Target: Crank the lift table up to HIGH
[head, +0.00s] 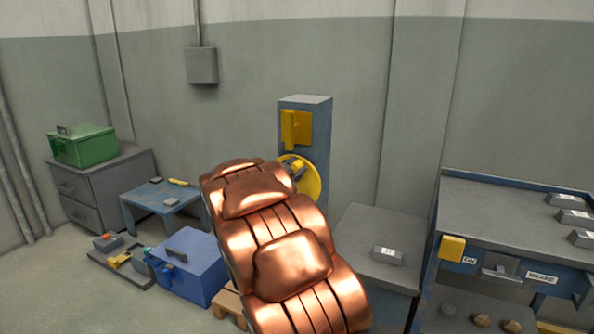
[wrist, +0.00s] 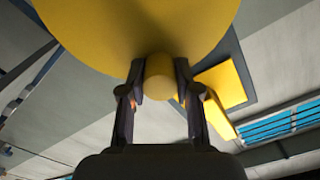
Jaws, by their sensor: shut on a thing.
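A yellow crank wheel (head: 313,183) is mounted on the front of a blue-grey column (head: 322,130) in the head view, partly covered by my copper-coloured arm. In the wrist view the wheel (wrist: 130,25) fills the top, with its round yellow knob (wrist: 161,74) sticking out. My gripper (wrist: 160,82) has its two dark fingers closed on either side of the knob. In the head view my gripper is mostly hidden behind my arm. A grey-topped table (head: 365,228) stands right of the column; I cannot tell whether it is the lift table. No HIGH mark is readable.
A yellow plate (head: 297,128) is on the column above the wheel. A grey block (head: 387,256) lies on the grey-topped table. A blue workbench (head: 490,200) is at right. A blue box (head: 187,275), small blue table (head: 158,196) and grey cabinet (head: 90,190) are at left.

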